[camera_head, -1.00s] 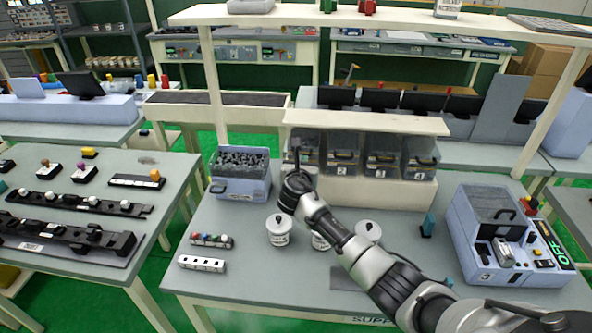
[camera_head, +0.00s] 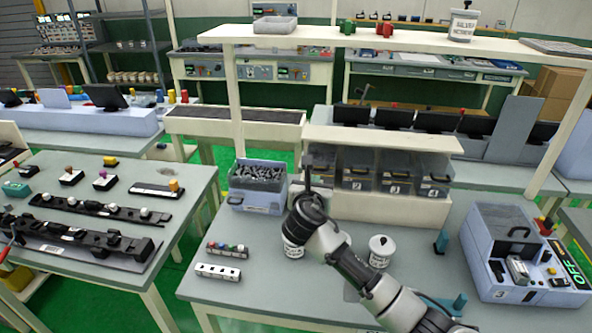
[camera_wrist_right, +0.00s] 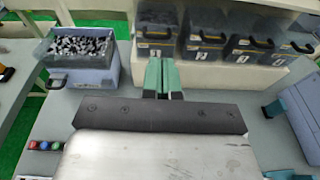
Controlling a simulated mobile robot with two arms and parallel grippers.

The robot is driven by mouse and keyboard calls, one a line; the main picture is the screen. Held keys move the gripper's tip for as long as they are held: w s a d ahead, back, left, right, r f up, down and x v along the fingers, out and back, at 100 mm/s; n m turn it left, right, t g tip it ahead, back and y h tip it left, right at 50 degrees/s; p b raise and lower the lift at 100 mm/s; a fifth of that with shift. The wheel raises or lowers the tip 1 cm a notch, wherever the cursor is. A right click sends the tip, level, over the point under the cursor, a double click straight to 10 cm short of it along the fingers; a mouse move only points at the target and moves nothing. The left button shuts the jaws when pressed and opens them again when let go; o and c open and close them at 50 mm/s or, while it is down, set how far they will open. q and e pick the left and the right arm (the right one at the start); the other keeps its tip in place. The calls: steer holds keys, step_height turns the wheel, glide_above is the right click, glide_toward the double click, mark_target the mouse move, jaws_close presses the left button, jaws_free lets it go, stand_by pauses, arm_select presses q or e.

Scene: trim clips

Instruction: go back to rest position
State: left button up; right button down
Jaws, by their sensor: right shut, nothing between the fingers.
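My right arm reaches in from the lower right in the head view. Its gripper (camera_head: 308,180) is above the grey table (camera_head: 225,300), in front of the numbered bins (camera_head: 372,172). In the right wrist view the two green fingers (camera_wrist_right: 162,77) of the right gripper are together, with nothing between them. The gripper points toward the bins and touches nothing that I can see. A blue crate (camera_head: 262,203) of grey clips stands just left of it; the crate also shows in the right wrist view (camera_wrist_right: 85,78). My left gripper is not in view.
White lidded pots (camera_head: 381,250) stand beside and partly behind my forearm. A strip with coloured knobs (camera_head: 228,250) and a white strip (camera_head: 217,271) lie at the front left. A blue machine reading OFF (camera_head: 490,245) stands at right.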

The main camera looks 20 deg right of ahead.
steer(key=s+a+f+m+g+y, duration=0.2)
steer(key=s+f+m+g, duration=0.1)
steer(key=s+f+m, duration=0.5)
steer(key=s+a+f+m+g+y, duration=0.25)
steer(key=s+f+m, duration=0.25)
steer(key=s, duration=0.4)
steer(key=s+a+f+m+g+y, duration=0.1)
steer(key=s+a+m+g+y, duration=0.1)
steer(key=s+m, duration=0.7)
steer(key=s+a+f+m+g+y, duration=0.1)
steer(key=s+a+m+g+y, duration=0.3)
steer(key=s, duration=0.8)
step_height(320, 180, down, 29)
steer(key=d+m+h+b, duration=0.1)
steer(key=d+h+b, duration=0.1)
steer(key=b, duration=0.2)
steer(key=s+d+f+b, duration=0.2)
steer(key=s+d+f, duration=0.1)
steer(key=s+f, duration=1.4)
step_height(320, 180, down, 3)
steer(key=shift+r+g+b, duration=0.1)
steer(key=shift+g+b, duration=0.25)
steer(key=shift+g, duration=0.1)
